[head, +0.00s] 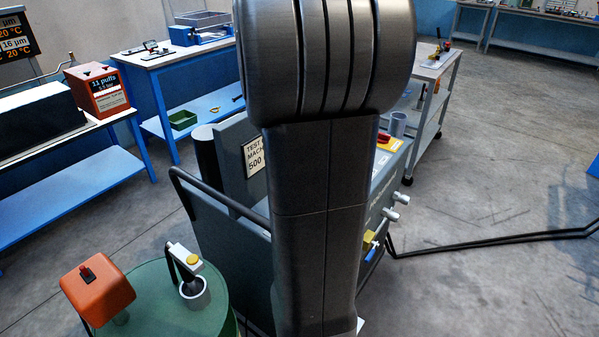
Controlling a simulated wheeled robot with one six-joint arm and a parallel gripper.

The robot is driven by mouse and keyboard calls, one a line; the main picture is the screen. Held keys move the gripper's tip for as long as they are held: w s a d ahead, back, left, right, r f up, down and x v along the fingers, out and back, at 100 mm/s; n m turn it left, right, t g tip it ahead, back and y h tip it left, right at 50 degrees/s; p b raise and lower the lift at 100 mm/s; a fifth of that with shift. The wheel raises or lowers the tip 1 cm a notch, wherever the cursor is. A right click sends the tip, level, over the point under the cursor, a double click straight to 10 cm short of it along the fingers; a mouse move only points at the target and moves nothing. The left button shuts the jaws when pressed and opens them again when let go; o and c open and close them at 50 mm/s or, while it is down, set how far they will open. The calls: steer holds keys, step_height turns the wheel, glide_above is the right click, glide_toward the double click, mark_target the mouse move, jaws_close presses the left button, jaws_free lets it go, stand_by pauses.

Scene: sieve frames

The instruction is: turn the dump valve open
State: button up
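My own dark grey arm link fills the middle of the head view and hides much of the grey test machine (228,218) behind it. On the machine's right side, two pale knobs or fittings (397,201) stick out. Below them, a small yellow part (369,241) shows at the edge of my arm, partly hidden. I cannot tell which of these, if any, is the dump valve, or how it is turned. My gripper is not in view.
Blue workbenches (70,187) line the left. A dark bar (490,241) runs across the right; otherwise the floor (480,180) there is mostly clear.

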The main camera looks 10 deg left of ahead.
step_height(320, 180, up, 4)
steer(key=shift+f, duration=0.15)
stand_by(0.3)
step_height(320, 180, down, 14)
steer(key=shift+b, duration=0.3)
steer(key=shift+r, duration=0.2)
stand_by(0.4)
